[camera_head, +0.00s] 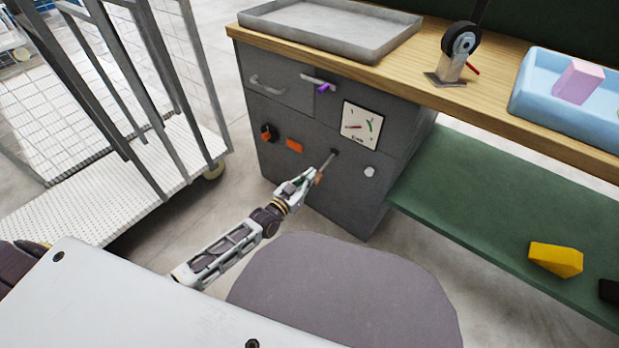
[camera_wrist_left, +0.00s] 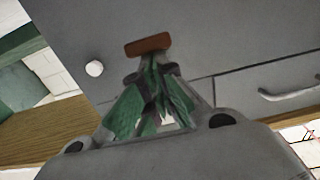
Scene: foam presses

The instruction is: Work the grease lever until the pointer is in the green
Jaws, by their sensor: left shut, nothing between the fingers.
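The grease lever (camera_head: 327,165) is a thin rod slanting down and left from a dark pivot on the grey cabinet (camera_head: 335,196), with a brown-orange handle at its end. My left gripper (camera_head: 313,178) is shut and empty at the handle. In the left wrist view the handle (camera_wrist_left: 148,44) lies across just beyond the closed fingertips (camera_wrist_left: 152,60); whether they touch it I cannot tell. The gauge (camera_head: 361,126) above the lever has a white face, a green mark at right and a red mark at left; its pointer is too small to read surely.
A wire cart (camera_head: 120,190) stands left. A grey rounded surface (camera_head: 345,295) lies in front; a green shelf (camera_head: 480,190) extends right.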

